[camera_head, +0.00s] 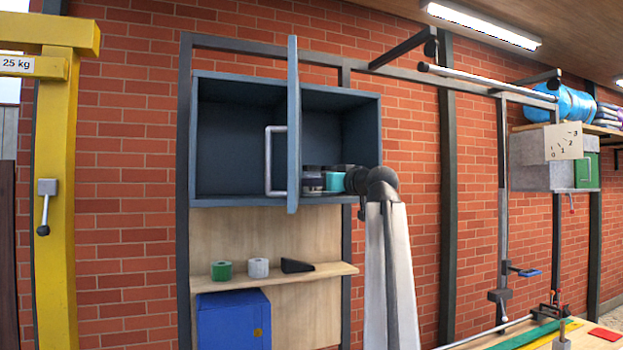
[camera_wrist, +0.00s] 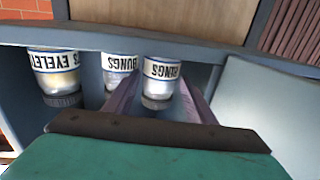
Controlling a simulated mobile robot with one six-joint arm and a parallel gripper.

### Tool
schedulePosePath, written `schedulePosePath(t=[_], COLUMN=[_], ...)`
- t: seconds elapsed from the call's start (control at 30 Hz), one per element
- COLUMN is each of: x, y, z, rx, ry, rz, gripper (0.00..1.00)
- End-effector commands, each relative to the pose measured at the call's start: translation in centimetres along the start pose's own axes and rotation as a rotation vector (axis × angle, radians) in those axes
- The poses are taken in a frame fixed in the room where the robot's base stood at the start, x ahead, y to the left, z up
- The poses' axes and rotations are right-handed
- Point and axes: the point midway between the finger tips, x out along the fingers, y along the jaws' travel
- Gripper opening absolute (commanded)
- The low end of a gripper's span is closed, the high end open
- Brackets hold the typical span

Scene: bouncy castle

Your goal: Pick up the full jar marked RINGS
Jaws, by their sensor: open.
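In the wrist view, several small clear jars with blue-rimmed white labels stand in a row, their lettering upside down. The right one (camera_wrist: 162,72) appears to read RINGS; how full it is I cannot tell. The middle jar (camera_wrist: 118,68) appears to read BUNGS, and the left jar (camera_wrist: 55,75) EYELETS. My gripper (camera_wrist: 158,95) is open, its two fingers reaching to either side of the right jar. I cannot tell whether they touch it. In the head view, my teal gripper (camera_head: 334,181) is inside the cabinet, and the jars beside it are mostly hidden.
The blue-grey wall cabinet (camera_head: 240,82) has its door (camera_head: 293,125) standing open, close to my gripper. A wooden shelf (camera_head: 335,269) below holds a green roll (camera_head: 221,271), a white roll (camera_head: 258,268) and a black wedge (camera_head: 296,266). The cabinet's left half looks empty.

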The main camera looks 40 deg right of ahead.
Motion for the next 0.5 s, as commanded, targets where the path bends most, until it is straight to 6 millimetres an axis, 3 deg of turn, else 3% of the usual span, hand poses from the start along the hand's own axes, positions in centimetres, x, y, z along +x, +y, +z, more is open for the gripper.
schedulePosePath(t=[0.2,0.5], x=[2.0,2.1], y=[0.0,-0.1], z=[-0.1,0.0], rx=[0.001,0.001], ry=[0.000,0.001], rz=[-0.001,-0.001], gripper=[0.51,0.51])
